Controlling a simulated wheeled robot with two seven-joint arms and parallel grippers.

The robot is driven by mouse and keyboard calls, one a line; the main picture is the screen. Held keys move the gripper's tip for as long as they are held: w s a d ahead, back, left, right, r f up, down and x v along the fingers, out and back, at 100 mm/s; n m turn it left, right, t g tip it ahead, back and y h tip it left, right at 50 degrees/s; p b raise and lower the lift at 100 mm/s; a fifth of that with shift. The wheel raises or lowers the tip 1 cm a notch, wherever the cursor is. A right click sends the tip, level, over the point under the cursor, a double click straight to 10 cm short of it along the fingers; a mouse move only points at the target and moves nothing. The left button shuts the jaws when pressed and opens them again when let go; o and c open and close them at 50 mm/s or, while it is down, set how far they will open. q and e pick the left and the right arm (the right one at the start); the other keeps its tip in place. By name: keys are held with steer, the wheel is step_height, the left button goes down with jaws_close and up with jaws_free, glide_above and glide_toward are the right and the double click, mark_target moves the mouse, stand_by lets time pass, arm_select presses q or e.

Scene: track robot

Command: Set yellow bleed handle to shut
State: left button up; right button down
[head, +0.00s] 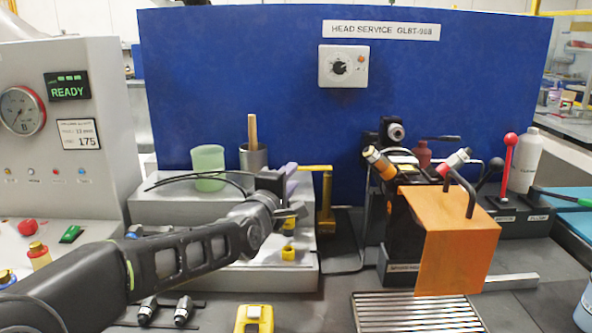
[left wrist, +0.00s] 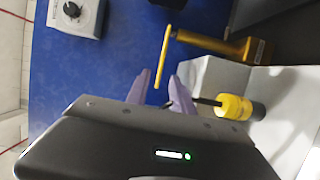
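The yellow bleed handle is a thin bar. In the head view the handle (head: 316,168) is beside my gripper, at the top of a brass-coloured upright body (head: 325,205). In the left wrist view the handle (left wrist: 164,57) is long and straight, joined to the brass body (left wrist: 228,46) by an arm. My left gripper (head: 290,175) has pale purple fingers, spread apart and empty. In the left wrist view the gripper (left wrist: 160,80) has the bar's near end between its fingertips or just beyond them; contact cannot be told. My right gripper is out of view.
A green cup (head: 208,168) and a metal cup (head: 253,158) stand left of the handle. A yellow knob (left wrist: 238,107) is close to one finger in the wrist view. An orange cover (head: 458,240) and a red-knobbed lever (head: 510,150) are at right. A blue panel (head: 240,75) stands behind.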

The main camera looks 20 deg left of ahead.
mark_target(309, 169)
arm_select(q)
steer(key=w, duration=0.4)
steer(key=shift+a+p, duration=0.25)
steer(key=shift+p, duration=0.05)
steer(key=shift+c, duration=0.6)
jaws_close()
stand_by(0.5)
